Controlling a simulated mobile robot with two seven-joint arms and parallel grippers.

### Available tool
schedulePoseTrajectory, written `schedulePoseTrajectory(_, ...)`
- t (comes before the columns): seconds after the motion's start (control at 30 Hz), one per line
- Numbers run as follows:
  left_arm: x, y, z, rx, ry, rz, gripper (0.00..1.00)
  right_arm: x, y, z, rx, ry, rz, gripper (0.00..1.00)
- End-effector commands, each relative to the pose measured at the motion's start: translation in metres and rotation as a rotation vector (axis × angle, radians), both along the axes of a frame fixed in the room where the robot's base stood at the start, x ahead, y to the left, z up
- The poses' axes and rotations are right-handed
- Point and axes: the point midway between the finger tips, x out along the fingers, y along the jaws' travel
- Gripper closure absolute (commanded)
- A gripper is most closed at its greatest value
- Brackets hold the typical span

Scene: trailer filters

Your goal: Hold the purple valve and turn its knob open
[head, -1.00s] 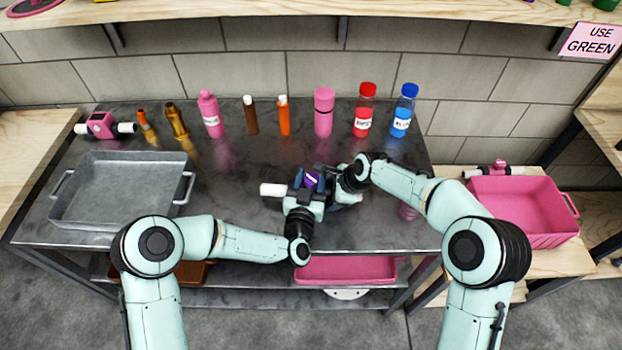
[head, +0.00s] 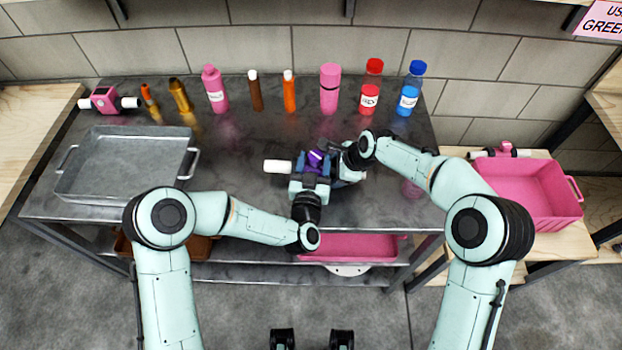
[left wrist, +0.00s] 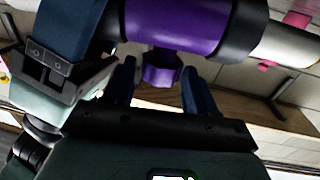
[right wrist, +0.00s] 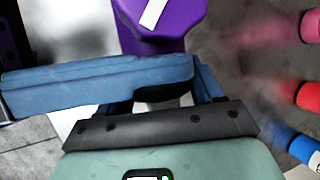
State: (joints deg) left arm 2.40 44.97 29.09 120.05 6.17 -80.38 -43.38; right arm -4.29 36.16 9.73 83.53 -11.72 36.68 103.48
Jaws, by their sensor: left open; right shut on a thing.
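The purple valve (head: 317,157) is held above the middle of the dark metal table, its white pipe end (head: 277,166) pointing left. My right gripper (head: 338,170) is shut on the valve from the right; its blue finger and pale body show at the left of the left wrist view. My left gripper (head: 312,166) is open at the valve from the front. In the left wrist view the valve body (left wrist: 180,25) crosses the top, and its purple knob (left wrist: 162,68) sits between the open fingers of my left gripper (left wrist: 158,82). I cannot tell whether they touch it.
A grey metal tray (head: 185,165) stands on the left of the table (head: 235,190). A pink valve (head: 105,100), several bottles and tubes line the back edge. A pink crate (head: 548,219) is at the right; a pink tray (head: 350,247) is on the shelf below.

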Motion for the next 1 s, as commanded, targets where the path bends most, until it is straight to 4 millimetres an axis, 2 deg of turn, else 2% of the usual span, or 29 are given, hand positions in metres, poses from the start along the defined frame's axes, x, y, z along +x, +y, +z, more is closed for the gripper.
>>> schedulePoseTrajectory(0.3, -0.068, 0.007, 0.0, 0.001, 0.001, -0.004, 0.43, 0.0, 0.0, 0.0, 0.0, -0.001, 0.0, 0.77)
schedulePoseTrajectory(0.5, -0.094, 0.012, 0.0, 0.001, -0.001, -0.001, 0.43, 0.0, 0.0, 0.0, 0.0, -0.001, 0.0, 0.77)
schedulePoseTrajectory(0.67, -0.101, 0.013, 0.001, 0.0, -0.001, 0.0, 0.43, 0.0, 0.0, 0.0, 0.0, -0.001, 0.0, 0.77)
schedulePoseTrajectory(1.0, -0.1, 0.015, 0.001, -0.006, -0.002, -0.006, 0.44, 0.0, 0.0, 0.0, 0.0, -0.001, 0.0, 0.77)
